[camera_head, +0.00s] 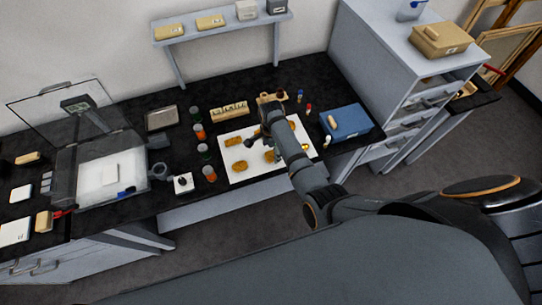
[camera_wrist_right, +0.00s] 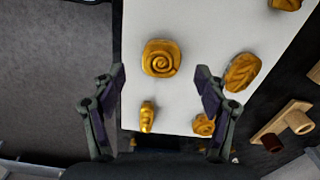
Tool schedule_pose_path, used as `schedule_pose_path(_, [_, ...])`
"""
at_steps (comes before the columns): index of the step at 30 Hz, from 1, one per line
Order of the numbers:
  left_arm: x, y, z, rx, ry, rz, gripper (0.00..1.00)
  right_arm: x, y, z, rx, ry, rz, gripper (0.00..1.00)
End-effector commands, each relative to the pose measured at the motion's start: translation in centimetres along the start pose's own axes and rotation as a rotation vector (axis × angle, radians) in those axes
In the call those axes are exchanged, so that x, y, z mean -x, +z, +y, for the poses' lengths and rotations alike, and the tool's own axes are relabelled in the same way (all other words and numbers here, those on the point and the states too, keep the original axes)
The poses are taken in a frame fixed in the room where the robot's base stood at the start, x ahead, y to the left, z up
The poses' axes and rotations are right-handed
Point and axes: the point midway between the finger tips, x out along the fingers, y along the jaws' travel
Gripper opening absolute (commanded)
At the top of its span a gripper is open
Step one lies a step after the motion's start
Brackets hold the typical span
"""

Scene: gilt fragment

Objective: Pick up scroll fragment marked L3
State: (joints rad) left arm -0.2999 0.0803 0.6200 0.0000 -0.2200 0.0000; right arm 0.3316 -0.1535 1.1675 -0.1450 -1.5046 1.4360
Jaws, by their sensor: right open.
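Gilt fragments lie on a white sheet (camera_head: 226,175) on the black bench. In the right wrist view, a squarish gold piece with a spiral scroll (camera_wrist_right: 161,58) lies just beyond my right fingertips, roughly centred between them. A smaller, partly hidden curled piece (camera_wrist_right: 204,125) lies by the right finger. I cannot read an L3 mark on either. A leaf-like piece (camera_wrist_right: 242,72) and a narrow piece (camera_wrist_right: 147,117) lie nearby. My right gripper (camera_wrist_right: 160,80) is open and empty above the sheet (camera_wrist_right: 200,25); its arm hides part of the sheet in the head view. My left gripper is not in view.
A blue box (camera_head: 352,120) with a tan piece on it stands right of the sheet. Orange jars (camera_head: 199,131) stand left of it. A wooden rack (camera_head: 230,110) stands behind. A clear-lidded case (camera_head: 92,175) is farther left.

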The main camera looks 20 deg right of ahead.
Motion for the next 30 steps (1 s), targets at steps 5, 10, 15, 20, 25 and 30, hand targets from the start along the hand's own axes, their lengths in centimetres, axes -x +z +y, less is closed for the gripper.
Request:
schedule_pose_path(5, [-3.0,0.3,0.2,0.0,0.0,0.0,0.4,-3.4,0.0,-0.2,-0.001,-0.001,0.0,0.73])
schedule_pose_path(10, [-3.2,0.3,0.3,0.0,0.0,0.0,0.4,-3.5,0.0,-0.2,0.0,-0.002,0.0,0.73])
schedule_pose_path(15, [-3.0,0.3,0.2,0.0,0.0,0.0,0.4,-3.4,0.0,-0.2,0.0,-0.001,0.0,0.71])
schedule_pose_path(20, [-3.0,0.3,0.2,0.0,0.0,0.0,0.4,-3.4,0.0,-0.2,0.0,-0.001,0.0,0.49])
schedule_pose_path(25, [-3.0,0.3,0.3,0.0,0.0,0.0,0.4,-3.4,0.0,-0.2,0.0,-0.001,0.0,0.26])
schedule_pose_path(30, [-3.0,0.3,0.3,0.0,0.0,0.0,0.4,-3.4,0.0,-0.2,0.0,-0.001,0.0,0.23])
